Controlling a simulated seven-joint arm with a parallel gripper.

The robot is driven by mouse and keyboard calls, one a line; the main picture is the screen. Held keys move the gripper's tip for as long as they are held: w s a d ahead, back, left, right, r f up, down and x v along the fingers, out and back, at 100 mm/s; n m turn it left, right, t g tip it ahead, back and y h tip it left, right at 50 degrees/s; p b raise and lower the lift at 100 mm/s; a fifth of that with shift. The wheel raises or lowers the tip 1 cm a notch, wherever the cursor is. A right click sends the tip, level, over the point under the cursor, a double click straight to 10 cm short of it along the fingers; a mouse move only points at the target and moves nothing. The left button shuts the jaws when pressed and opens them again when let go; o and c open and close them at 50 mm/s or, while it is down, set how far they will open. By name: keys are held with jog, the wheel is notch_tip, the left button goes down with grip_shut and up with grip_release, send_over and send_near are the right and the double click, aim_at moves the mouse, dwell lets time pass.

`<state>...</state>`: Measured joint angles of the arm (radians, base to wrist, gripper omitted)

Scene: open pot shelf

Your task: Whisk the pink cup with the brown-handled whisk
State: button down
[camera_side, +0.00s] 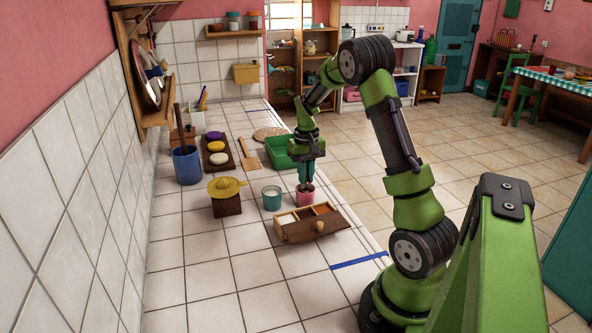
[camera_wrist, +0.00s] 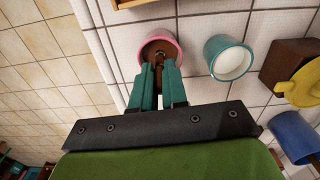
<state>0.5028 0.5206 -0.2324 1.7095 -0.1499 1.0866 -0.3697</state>
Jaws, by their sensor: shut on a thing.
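The pink cup (camera_side: 306,199) stands upright on the tiled counter, right of a teal cup (camera_side: 272,201). My gripper (camera_side: 306,181) points down over the pink cup, its teal fingers at the cup's mouth. In the wrist view, my gripper (camera_wrist: 158,70) is shut on the brown handle (camera_wrist: 158,82) of the whisk, with its fingertips at the rim of the pink cup (camera_wrist: 142,45). The cup has brown contents inside. The whisk's lower end is hidden in the cup.
A wooden box with compartments (camera_side: 298,233) lies just in front of the pink cup. A yellow pan (camera_side: 227,186) sits on a brown block at left. A green tray (camera_side: 277,152), a blue crock (camera_side: 186,167) and a dark board with colored discs (camera_side: 231,160) stand behind.

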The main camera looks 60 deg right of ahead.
jog(key=shift+r, duration=2.6)
jog(key=shift+r, duration=1.75)
